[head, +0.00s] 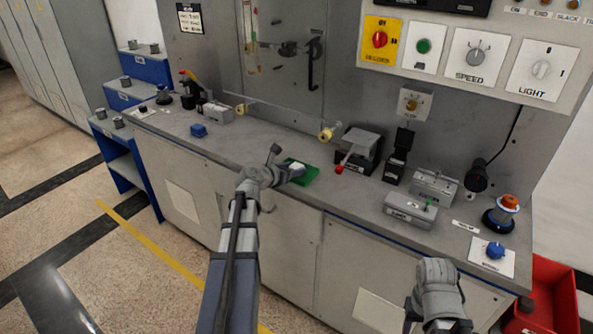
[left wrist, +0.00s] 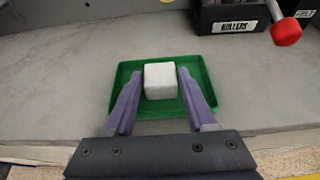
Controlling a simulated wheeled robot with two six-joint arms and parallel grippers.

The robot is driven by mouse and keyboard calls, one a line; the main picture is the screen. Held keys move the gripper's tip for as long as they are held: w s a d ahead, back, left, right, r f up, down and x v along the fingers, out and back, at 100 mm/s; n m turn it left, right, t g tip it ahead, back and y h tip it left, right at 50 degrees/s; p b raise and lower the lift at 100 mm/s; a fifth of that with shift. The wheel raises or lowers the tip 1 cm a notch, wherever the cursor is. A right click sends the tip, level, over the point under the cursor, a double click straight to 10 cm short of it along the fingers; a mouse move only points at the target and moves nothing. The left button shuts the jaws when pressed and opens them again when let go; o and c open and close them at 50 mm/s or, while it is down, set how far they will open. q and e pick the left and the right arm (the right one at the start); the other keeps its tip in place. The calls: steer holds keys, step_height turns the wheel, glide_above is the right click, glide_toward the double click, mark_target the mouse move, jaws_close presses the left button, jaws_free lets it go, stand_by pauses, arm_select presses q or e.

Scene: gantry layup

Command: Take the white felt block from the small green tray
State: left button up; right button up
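The white felt block (left wrist: 160,80) sits in the small green tray (left wrist: 205,75) on the grey bench top. My left gripper (left wrist: 161,88) is open in the left wrist view, with one finger on each side of the block and a gap visible beside it. In the head view the left gripper (head: 287,172) reaches over the tray (head: 311,175), and the white block (head: 297,167) shows beside it. My right gripper (head: 440,290) is at the lower right in front of the bench, apart from the tray; its fingers are not clear.
A dark box labelled rollers (left wrist: 236,18) and a lever with a red knob (left wrist: 286,32) stand behind the tray to the right. A blue block (head: 198,130) lies farther left. Grey metal boxes (head: 410,208) stand to the right.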

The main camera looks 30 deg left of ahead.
arm_select(q)
jaws_close()
steer(key=shift+r, duration=0.15)
step_height(320, 180, up, 10)
steer(key=p, duration=1)
